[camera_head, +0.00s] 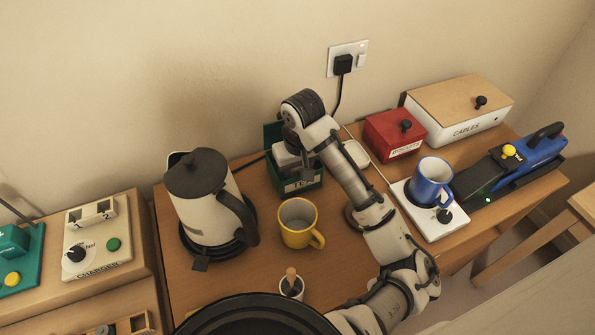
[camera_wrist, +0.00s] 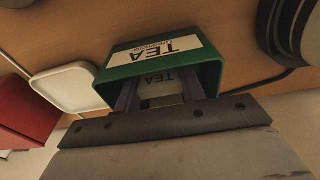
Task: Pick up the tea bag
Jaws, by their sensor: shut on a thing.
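The green tea box (camera_head: 303,185) stands open on the desk behind the yellow mug, with a white TEA label on its front. My gripper (camera_head: 294,162) reaches down into it from above, and its fingers are mostly hidden in the head view. In the wrist view, the two fingers (camera_wrist: 160,96) are inside the tea box (camera_wrist: 118,73), one on each side of a pale tea bag (camera_wrist: 160,88) marked TEA. The gripper is shut on this tea bag. The bag's lower part is hidden in the box.
The yellow mug (camera_head: 297,224) is close in front of the box, and the kettle (camera_head: 205,190) stands to its left. A small white dish (camera_head: 355,153) and a red box (camera_head: 393,136) are to the right.

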